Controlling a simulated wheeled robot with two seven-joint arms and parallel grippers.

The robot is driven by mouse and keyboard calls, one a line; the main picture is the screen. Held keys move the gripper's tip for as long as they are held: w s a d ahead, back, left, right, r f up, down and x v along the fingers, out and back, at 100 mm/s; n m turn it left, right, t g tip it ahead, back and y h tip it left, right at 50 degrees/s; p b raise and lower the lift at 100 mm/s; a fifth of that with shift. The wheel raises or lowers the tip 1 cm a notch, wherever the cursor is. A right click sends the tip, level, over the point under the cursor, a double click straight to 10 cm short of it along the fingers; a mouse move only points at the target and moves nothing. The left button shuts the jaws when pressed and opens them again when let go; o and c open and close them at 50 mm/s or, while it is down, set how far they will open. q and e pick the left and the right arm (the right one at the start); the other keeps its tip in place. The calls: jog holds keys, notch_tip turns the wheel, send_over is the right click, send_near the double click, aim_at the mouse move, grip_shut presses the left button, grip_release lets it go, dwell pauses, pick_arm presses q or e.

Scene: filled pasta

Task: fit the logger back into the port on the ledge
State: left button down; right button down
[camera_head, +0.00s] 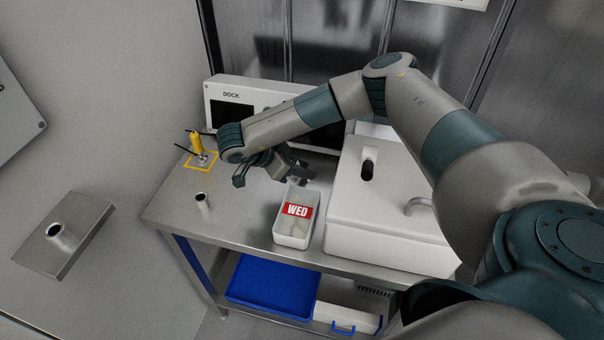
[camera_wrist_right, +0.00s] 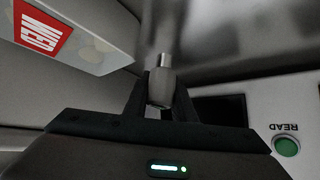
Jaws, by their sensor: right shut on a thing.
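My right gripper (camera_head: 286,172) is over the steel table, just behind the WED tub, and is shut on the logger. In the right wrist view the logger (camera_wrist_right: 160,90) is a small grey cylinder with a thinner silver end, held between the dark fingers (camera_wrist_right: 160,104). In the head view it is small and partly hidden by the gripper. The ledge (camera_head: 88,228) is a metal slab on the left wall, with a short tubular port (camera_head: 58,232) standing up from it. The port's opening looks empty, and the logger is well away to its right. My left gripper is out of view.
The white WED tub (camera_head: 292,238) and a large white lidded box (camera_head: 370,225) stand on the table (camera_head: 165,210). A small metal tube (camera_head: 203,202), a yellow cylinder (camera_head: 196,142) and the DOCK unit (camera_head: 225,92) are there too. A blue tray (camera_head: 272,285) lies below. A gap separates table and ledge.

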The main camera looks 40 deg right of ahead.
notch_tip(320, 180, up, 8)
jog(key=b, duration=0.2)
dwell(0.8)
jog(key=shift+r, duration=0.1)
